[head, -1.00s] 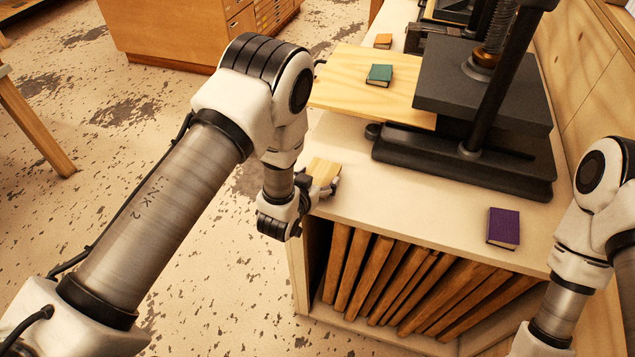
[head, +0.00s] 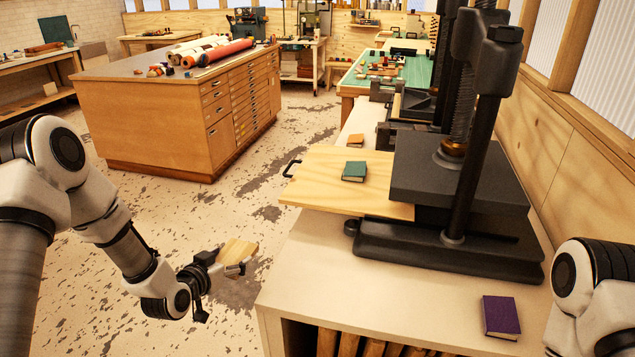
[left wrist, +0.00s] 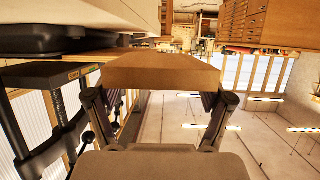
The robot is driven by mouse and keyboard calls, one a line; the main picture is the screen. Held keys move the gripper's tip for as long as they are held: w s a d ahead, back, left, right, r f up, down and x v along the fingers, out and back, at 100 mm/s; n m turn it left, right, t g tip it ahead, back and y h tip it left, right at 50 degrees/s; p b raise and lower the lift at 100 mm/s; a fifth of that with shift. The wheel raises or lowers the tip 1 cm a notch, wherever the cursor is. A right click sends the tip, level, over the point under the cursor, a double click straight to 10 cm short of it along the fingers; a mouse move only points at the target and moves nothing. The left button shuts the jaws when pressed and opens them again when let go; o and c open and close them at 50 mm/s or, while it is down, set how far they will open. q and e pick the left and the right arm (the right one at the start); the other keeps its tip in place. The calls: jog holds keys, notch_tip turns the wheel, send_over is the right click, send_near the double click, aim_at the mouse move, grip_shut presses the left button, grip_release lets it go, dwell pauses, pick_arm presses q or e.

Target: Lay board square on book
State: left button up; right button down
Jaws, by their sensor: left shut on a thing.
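My left gripper (head: 233,265) is shut on a small pale wooden board (head: 240,249). It holds the board in the air over the floor, left of the white bench and apart from it. In the left wrist view the board (left wrist: 160,72) spans both fingers. A green book (head: 354,171) lies on the large wooden panel that sticks out from the press. A purple book (head: 501,317) lies on the bench's front right. A small orange book (head: 356,140) lies farther back. My right arm shows at the right edge, but its gripper is out of view.
A black press (head: 450,245) stands on the white bench (head: 330,290). Its wooden panel (head: 310,183), with a black handle, juts out past the bench's left edge. Wooden boards (head: 348,346) stand in the shelf below. A drawer cabinet (head: 150,120) stands far left, with open floor between.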

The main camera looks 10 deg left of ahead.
pick_arm(q)
jog(key=d, duration=0.3)
jog(key=d+f+m+h, duration=0.1)
jog(key=d, duration=0.2)
jog(key=d+f+m+h, duration=0.1)
jog(key=d, duration=0.2)
jog(key=shift+s+d+g, duration=0.1)
jog(key=shift+d+g, duration=0.2)
jog(key=shift+d, duration=0.05)
jog(key=shift+n+y, duration=0.4)
jog(key=d, duration=0.4)
jog(key=s+d+f, duration=0.1)
jog(key=d, duration=0.1)
jog(key=shift+d, duration=0.15)
jog(key=shift+s+r+n+y, duration=0.1)
jog(key=shift+r+n+y, duration=0.2)
jog(key=shift+n+y, duration=0.15)
jog(key=shift+a+r+n+t+y, duration=0.2)
jog(key=shift+a+n+y, duration=0.15)
jog(key=shift+a+y, duration=0.1)
jog(key=shift+a+r+n+t+y, duration=0.2)
jog(key=shift+a+n+y, duration=0.1)
jog(key=shift+a, duration=0.15)
jog(key=shift+w+a+r, duration=0.1)
jog(key=shift+w, duration=0.1)
